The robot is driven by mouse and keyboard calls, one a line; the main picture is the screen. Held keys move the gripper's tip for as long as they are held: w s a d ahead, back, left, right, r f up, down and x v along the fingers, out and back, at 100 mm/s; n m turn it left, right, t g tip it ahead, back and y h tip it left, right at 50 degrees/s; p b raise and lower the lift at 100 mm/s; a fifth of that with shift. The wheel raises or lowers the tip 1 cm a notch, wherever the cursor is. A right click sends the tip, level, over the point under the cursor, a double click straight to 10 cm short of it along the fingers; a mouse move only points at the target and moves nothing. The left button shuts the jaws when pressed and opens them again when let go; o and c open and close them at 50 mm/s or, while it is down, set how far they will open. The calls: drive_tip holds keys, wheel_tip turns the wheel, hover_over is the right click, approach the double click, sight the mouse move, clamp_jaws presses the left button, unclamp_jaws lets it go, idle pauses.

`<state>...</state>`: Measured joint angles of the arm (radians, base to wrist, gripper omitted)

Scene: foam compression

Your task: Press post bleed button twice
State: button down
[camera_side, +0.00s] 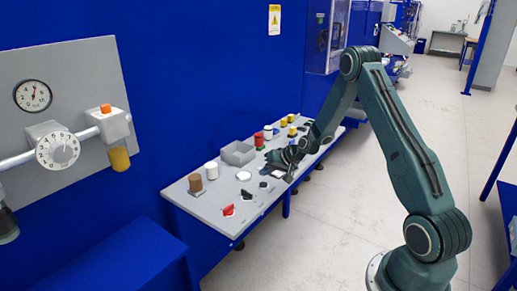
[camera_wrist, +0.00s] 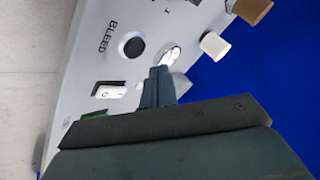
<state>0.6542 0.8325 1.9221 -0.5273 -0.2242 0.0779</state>
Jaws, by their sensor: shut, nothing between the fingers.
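A round black button (camera_wrist: 132,46) sits on the grey panel beside the printed word "BLEED" in the wrist view. In the side view a small dark button (camera_side: 264,184) shows on the benchtop in front of my gripper. My gripper (camera_wrist: 158,70) is shut and empty. Its fingertips appear to the right of and below the black button in the wrist view, apart from it in the picture. In the side view my gripper (camera_side: 268,164) is low over the bench; its height above the surface is hard to tell.
A shiny disc (camera_wrist: 172,55), a white rocker switch (camera_wrist: 110,92) and a white cylinder (camera_wrist: 214,45) are close by. A brown cylinder (camera_side: 195,183), a grey box (camera_side: 238,153) and red parts (camera_side: 228,210) stand on the bench (camera_side: 205,212). A blue wall rises behind.

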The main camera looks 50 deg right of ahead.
sight(265, 185)
drive_tip(key=shift+r, duration=1.45)
drive_tip(key=shift+a+r, duration=0.2)
drive_tip(key=shift+r, duration=0.1)
drive_tip(key=s+a+r+n+g, duration=0.1)
drive_tip(key=s+a+r+n, duration=0.3)
drive_tip(key=a+r, duration=0.45)
drive_tip(key=s+a+r+n+g, duration=0.1)
drive_tip(key=s+a+r, duration=0.6)
drive_tip(key=r, duration=0.3)
drive_tip(key=s+a+r+n, duration=0.1)
drive_tip(key=s+a+r, duration=0.1)
drive_tip(key=s, duration=0.9)
drive_tip(key=s+a+r+n+g+h, duration=0.1)
drive_tip(key=s+a+r, duration=0.2)
drive_tip(key=s, duration=0.7)
drive_tip(key=shift+s+a+n+g, duration=0.3)
drive_tip(key=shift+s+a+n, duration=0.1)
drive_tip(key=shift+a, duration=0.4)
